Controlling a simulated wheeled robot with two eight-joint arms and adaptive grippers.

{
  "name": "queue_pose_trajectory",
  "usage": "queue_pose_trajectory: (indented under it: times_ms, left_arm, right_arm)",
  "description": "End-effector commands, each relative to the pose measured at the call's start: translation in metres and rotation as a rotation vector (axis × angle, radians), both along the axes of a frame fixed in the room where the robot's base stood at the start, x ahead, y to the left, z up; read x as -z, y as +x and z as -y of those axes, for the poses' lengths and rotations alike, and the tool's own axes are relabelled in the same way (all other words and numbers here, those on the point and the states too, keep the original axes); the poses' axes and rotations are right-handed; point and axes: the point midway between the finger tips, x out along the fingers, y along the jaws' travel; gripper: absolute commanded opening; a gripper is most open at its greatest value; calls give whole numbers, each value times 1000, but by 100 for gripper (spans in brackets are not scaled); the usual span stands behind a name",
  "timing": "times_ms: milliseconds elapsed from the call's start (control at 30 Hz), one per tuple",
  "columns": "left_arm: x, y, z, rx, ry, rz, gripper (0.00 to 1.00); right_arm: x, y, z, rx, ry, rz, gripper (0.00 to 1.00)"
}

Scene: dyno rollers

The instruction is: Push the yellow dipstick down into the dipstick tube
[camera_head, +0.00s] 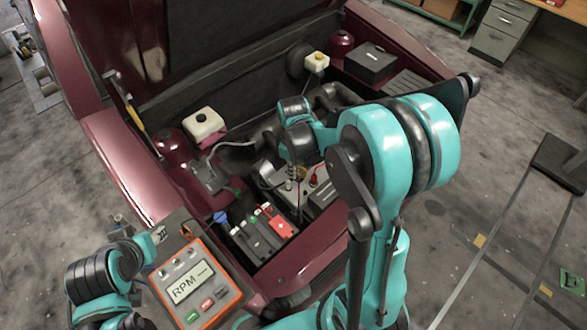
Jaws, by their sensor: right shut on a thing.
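My right gripper (291,178) points down into the engine bay beside the engine (318,203). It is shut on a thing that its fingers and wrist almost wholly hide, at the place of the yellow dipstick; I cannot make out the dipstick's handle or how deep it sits. The dipstick tube is also not clear to see below the fingers.
The orange RPM meter (190,284) stands at the bay's front left corner. A battery (260,232) with red and green caps lies in the front of the bay. The raised hood bounds the back.

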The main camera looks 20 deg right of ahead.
Motion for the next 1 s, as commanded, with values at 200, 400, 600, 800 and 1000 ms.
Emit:
queue_pose_trajectory:
  times_ms: [200,400,600,800,1000]
  left_arm:
    - [10,0,0,0,0,0,40]
    - [18,0,0,0,0,0,40]
    - [25,0,0,0,0,0,40]
    - [26,0,0,0,0,0,40]
    - [25,0,0,0,0,0,40]
  right_arm:
    - [11,0,0,0,0,0,0]
    - [20,0,0,0,0,0,0]
    - [28,0,0,0,0,0,0]
    - [29,0,0,0,0,0,0]
    - [27,0,0,0,0,0,0]
